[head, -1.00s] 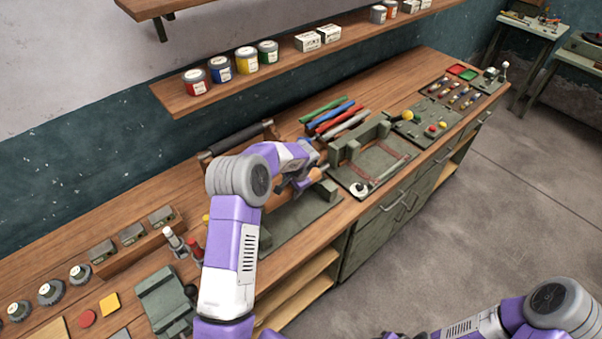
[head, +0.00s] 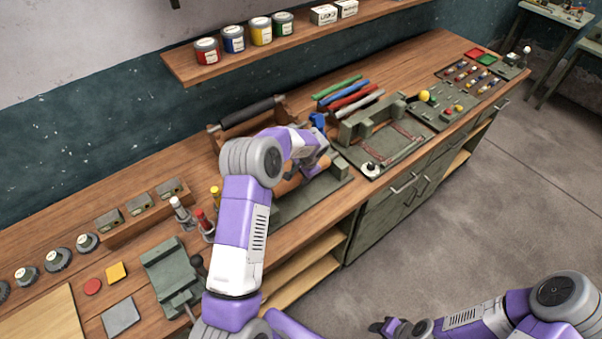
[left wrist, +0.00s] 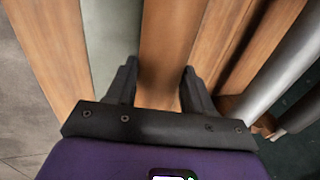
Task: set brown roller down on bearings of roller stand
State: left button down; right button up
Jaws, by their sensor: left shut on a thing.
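The brown roller (left wrist: 165,50) runs lengthwise between the two fingers of my left gripper (left wrist: 160,88) in the left wrist view. In the head view the left gripper (head: 312,158) is shut on it, and part of the roller (head: 289,186) shows below my wrist. The roller stand (head: 300,206), a grey-green base, lies under the roller. My arm hides much of the stand and its bearings, so I cannot tell whether the roller touches them. My right gripper (head: 388,328) is at the bottom edge, away from the bench, its jaws unclear.
A dark roller (head: 252,111) lies in a wooden rack behind the stand. A green fixture (head: 385,140) stands close to the right, with coloured rods (head: 348,95) behind it. A shelf (head: 300,43) hangs above.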

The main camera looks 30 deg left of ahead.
pick_arm(q)
jog(key=shift+r, duration=0.1)
jog(key=shift+c, duration=2.1)
grip_release()
jog(key=shift+o, duration=0.4)
jog(key=w+v, duration=0.1)
jog(key=v, duration=0.6)
jog(key=shift+s+r+b, duration=0.2)
jog(key=shift+s+b, duration=0.15)
jog(key=shift+s, duration=0.2)
jog(key=shift+d, duration=0.1)
